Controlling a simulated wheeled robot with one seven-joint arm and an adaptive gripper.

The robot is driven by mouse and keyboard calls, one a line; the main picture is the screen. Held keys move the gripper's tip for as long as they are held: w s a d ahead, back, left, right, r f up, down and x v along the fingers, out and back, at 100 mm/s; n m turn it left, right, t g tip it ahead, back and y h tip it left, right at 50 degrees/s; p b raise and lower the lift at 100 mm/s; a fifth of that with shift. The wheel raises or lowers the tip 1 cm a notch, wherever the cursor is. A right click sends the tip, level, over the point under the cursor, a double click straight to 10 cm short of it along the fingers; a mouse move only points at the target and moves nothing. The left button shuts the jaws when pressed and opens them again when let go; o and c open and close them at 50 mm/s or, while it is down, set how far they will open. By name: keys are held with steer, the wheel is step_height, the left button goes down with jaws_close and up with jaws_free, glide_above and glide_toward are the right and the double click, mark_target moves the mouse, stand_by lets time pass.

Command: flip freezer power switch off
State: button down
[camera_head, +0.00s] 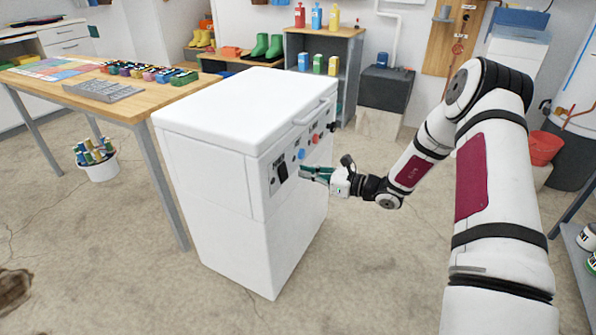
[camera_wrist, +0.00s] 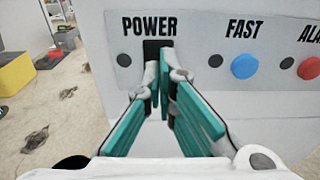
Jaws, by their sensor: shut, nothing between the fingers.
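The white chest freezer (camera_head: 215,190) stands in the middle of the head view, with its control panel on the side facing right. Its black power switch (camera_head: 282,171) is near the panel's left end. In the wrist view the switch (camera_wrist: 158,50) sits under the word POWER, its lower part hidden behind my fingertips. My gripper (camera_head: 305,173) is shut with nothing in it, its teal-padded fingers pointing at the panel. In the wrist view the fingertips (camera_wrist: 166,70) are right in front of the switch; I cannot tell whether they touch it.
A blue FAST button (camera_wrist: 244,64) and a red button (camera_wrist: 309,68) lie right of the switch. The freezer's lid handle (camera_head: 312,112) juts out above the panel. A wooden table (camera_head: 150,104) stands to the left.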

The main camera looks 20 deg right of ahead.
steer(key=p+v, duration=0.1)
steer(key=v, duration=0.7)
steer(key=shift+s+d+p, duration=0.2)
steer(key=shift+d+p, duration=0.1)
steer(key=shift+d, duration=0.05)
steer(key=s+a+r+n+g+y, duration=0.1)
steer(key=s+a+r+n+g, duration=0.9)
steer(key=a+r, duration=0.35)
steer(key=s+a+r+n+g+h, duration=0.2)
steer(key=s+r+n, duration=0.15)
steer(key=s, duration=0.35)
steer(key=s+a+r+n+g+h, duration=0.1)
steer(key=s+a+r+n+h, duration=0.15)
steer(key=s+n, duration=0.3)
steer(key=s+d+r+n+t+h, duration=0.1)
steer(key=s+d+n+h, duration=0.25)
steer(key=s, duration=0.75)
steer(key=s+d+r+n+h, duration=0.1)
steer(key=s+d+n+h, duration=0.3)
steer(key=s, duration=0.6)
step_height(320, 180, up, 25)
steer(key=t+h+p, duration=0.1)
steer(key=t+p, duration=0.3)
steer(key=p, duration=1.9)
